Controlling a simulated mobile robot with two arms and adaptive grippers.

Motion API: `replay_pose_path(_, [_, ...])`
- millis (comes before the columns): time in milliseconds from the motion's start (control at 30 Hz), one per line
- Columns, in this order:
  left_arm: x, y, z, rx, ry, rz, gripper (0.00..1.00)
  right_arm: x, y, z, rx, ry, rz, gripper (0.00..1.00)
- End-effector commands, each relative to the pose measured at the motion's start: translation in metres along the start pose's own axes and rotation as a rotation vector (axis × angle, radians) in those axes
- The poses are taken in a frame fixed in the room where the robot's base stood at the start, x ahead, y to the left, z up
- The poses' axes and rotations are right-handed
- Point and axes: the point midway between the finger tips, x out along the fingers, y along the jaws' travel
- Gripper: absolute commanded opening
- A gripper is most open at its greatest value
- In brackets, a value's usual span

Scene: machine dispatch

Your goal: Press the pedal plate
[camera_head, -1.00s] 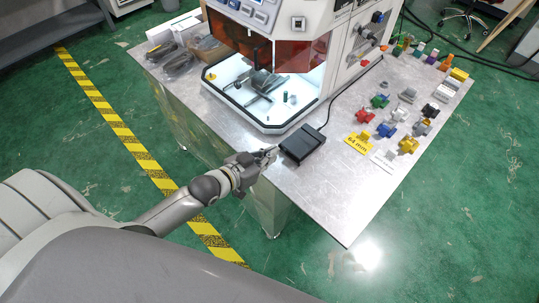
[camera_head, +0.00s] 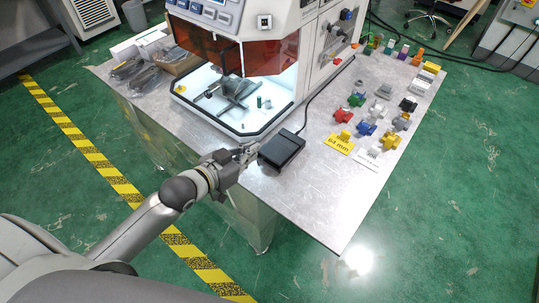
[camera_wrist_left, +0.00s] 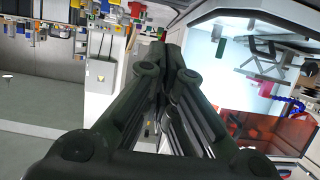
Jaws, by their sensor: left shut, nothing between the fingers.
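The pedal plate (camera_head: 282,148) is a black, box-like foot pedal lying on the metal table, in front of the machine, with a cable running back from it. My left gripper (camera_head: 250,152) is at the left side of the pedal, over the table's front edge; its fingers point toward the pedal. I cannot tell whether the tips touch it. In the left wrist view the fingers (camera_wrist_left: 168,72) are closed together with nothing between them. The pedal is not clearly seen in the left wrist view. My right gripper is in none of the views.
The white machine (camera_head: 245,50) with an orange shield stands behind the pedal, its lit work bay open in front. Several coloured clamps and a yellow "64 mm" card (camera_head: 340,144) lie to the right. Dark packets (camera_head: 128,70) lie at the left. The table's front right is clear.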

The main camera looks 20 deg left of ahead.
Motion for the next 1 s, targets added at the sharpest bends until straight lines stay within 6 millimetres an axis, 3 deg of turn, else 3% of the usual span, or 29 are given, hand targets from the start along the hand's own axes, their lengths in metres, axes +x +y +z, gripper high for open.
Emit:
replay_pose_path(33, [0.001,0.001,0.002,0.002,0.002,0.001,0.0,0.012,0.001,0.001,0.0,0.001,0.001,0.53])
replay_pose_path(133, [-0.002,0.001,-0.003,0.004,0.0,-0.001,0.0,0.016,0.002,0.0,0.0,0.002,0.002,0.53])
replay_pose_path(633, [0.0,0.001,-0.007,0.002,-0.002,-0.002,0.0,0.015,0.003,0.0,0.0,0.002,0.004,0.53])
replay_pose_path(767, [0.013,0.0,-0.008,0.001,-0.001,-0.003,0.0,0.012,0.003,0.0,0.0,0.002,0.004,0.53])
replay_pose_path(1000, [0.057,0.001,-0.009,0.0,0.0,-0.002,0.0,0.006,0.003,-0.001,0.0,0.001,0.004,0.53])
